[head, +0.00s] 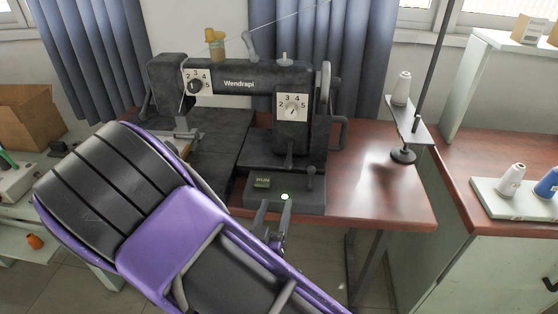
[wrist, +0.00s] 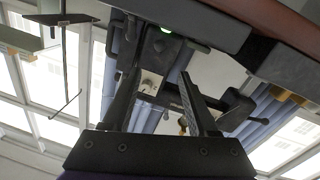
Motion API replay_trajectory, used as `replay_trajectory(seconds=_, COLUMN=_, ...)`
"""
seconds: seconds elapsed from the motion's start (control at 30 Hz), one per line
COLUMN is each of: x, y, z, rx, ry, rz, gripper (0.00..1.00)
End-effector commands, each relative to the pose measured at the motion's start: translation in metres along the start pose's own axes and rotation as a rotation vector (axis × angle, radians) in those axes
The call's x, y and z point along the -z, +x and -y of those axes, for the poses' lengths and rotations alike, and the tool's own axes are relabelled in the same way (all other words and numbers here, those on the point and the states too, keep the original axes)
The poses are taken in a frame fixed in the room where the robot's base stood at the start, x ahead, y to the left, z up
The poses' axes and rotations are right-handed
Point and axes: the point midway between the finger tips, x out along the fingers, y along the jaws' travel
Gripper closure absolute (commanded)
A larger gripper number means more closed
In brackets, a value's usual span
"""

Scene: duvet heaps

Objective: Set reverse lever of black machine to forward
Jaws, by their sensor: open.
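The black machine (head: 240,78) marked "Wendrapi" stands on a red-brown table. Its right column has a white dial panel (head: 292,107). A short dark lever (head: 289,155) sits below that panel, and a small knobbed stick (head: 311,178) stands on the base beside the "RUN" display (head: 263,182). I cannot tell which one is the reverse lever, nor its setting. My gripper (head: 273,208) is open and empty at the front of the base, by a lit green light. In the wrist view my gripper (wrist: 158,82) points toward the machine's underside and column, with nothing between the fingers.
My purple and black arm covers the lower left. A thread stand (head: 402,156) with a white cone is on the table's right. A cabinet (head: 495,250) with thread spools stands at the right. A cardboard box (head: 28,115) is at far left.

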Motion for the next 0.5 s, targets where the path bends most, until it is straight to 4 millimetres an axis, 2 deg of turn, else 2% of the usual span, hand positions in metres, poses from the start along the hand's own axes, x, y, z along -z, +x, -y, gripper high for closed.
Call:
replay_trajectory(seconds=0.17, x=0.000, y=0.020, z=-0.001, rx=-0.004, ry=-0.004, rz=-0.001, gripper=0.41)
replay_trajectory(seconds=0.5, x=0.000, y=0.094, z=-0.001, rx=-0.004, ry=0.000, rz=-0.002, gripper=0.41)
